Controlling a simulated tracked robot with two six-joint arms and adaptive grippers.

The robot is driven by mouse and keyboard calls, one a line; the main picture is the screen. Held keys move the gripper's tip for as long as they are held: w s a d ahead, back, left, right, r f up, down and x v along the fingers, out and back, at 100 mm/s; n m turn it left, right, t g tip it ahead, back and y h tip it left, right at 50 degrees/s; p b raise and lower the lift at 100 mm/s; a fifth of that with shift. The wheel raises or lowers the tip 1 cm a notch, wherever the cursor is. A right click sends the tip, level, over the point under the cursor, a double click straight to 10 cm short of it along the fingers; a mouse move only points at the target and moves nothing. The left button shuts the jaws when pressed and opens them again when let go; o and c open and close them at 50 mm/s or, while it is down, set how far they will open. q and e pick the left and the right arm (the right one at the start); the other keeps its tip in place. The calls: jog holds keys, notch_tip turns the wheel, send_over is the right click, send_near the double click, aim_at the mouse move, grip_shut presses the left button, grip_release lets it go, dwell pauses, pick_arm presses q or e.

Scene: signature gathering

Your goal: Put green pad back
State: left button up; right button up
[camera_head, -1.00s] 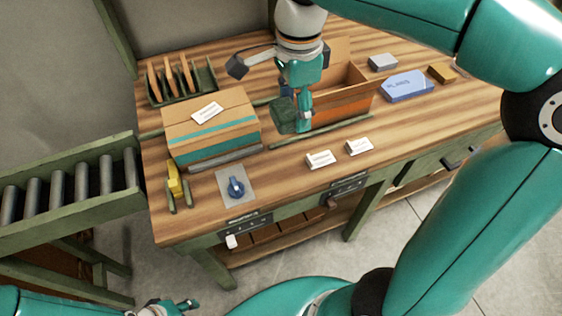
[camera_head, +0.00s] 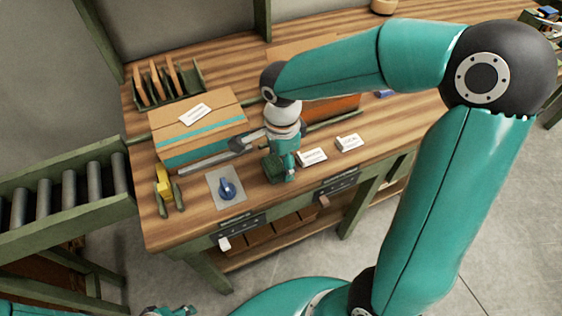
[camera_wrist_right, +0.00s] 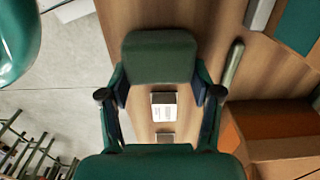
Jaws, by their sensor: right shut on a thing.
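The green pad (camera_head: 273,168) is a dark green block. My right gripper (camera_head: 284,169) is shut on it, over the front part of the workbench, just left of a small white-labelled block. Any gap between the pad and the bench top is hard to judge. In the right wrist view the pad (camera_wrist_right: 160,57) sits between the two fingers of the right gripper (camera_wrist_right: 160,88). My left gripper (camera_head: 170,311) shows only partly at the bottom edge of the head view, away from the bench; its jaws are unclear.
A taped carton (camera_head: 200,125) stands at the left of the bench. A blue knob on a grey plate (camera_head: 227,188), a yellow item (camera_head: 163,182) and two labelled blocks (camera_head: 312,156) (camera_head: 349,142) lie along the front. An orange box (camera_head: 335,106) is partly hidden behind my arm.

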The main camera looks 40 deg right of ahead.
aim_at(281, 161)
jog(key=shift+f, duration=0.25)
jog(key=shift+f, duration=0.2)
jog(key=o, duration=1)
jog(key=shift+r, duration=0.1)
notch_tip(281, 161, up, 12)
jog(key=shift+p, duration=0.3)
